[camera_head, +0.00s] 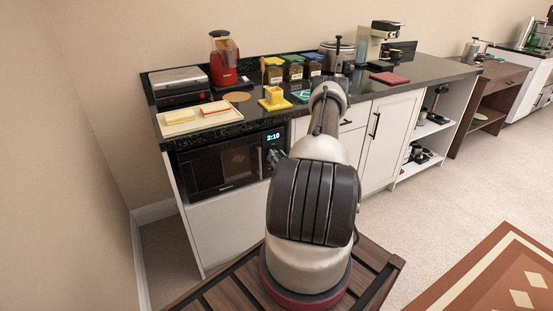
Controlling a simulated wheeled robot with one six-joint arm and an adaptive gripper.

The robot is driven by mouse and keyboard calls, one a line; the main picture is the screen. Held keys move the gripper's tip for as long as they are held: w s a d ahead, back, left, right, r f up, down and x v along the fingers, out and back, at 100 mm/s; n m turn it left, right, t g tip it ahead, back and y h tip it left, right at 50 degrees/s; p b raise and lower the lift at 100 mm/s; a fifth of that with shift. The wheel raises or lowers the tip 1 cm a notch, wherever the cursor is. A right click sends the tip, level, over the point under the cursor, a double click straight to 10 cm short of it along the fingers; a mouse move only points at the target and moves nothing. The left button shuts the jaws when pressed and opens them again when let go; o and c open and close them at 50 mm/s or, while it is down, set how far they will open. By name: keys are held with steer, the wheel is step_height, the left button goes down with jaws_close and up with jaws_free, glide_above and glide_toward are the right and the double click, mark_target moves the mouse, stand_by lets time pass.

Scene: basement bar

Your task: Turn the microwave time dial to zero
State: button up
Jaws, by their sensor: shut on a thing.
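The black microwave (222,166) is built into the cabinet below the left part of the counter. Its door faces me and looks closed. Its display (273,137) reads 2:10 in light blue digits.
The dark counter above holds a grill (179,82), a red blender (223,62), a tray with bread (196,116), a yellow cup (273,96), several jars and a pot (338,55). White cabinet doors (390,135) stand right of my arm. Carpet is open at the right.

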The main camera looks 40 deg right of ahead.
steer(key=n+y, duration=0.1)
steer(key=n, duration=1.4)
steer(key=n+y, duration=0.1)
steer(key=n, duration=1.4)
steer(key=shift+s+d+t, duration=0.1)
steer(key=shift+d+t, duration=0.1)
steer(key=shift+t, duration=0.2)
steer(key=o, duration=1)
steer(key=shift+s, duration=0.1)
steer(key=v, duration=1.1)
steer(key=shift+s, duration=0.4)
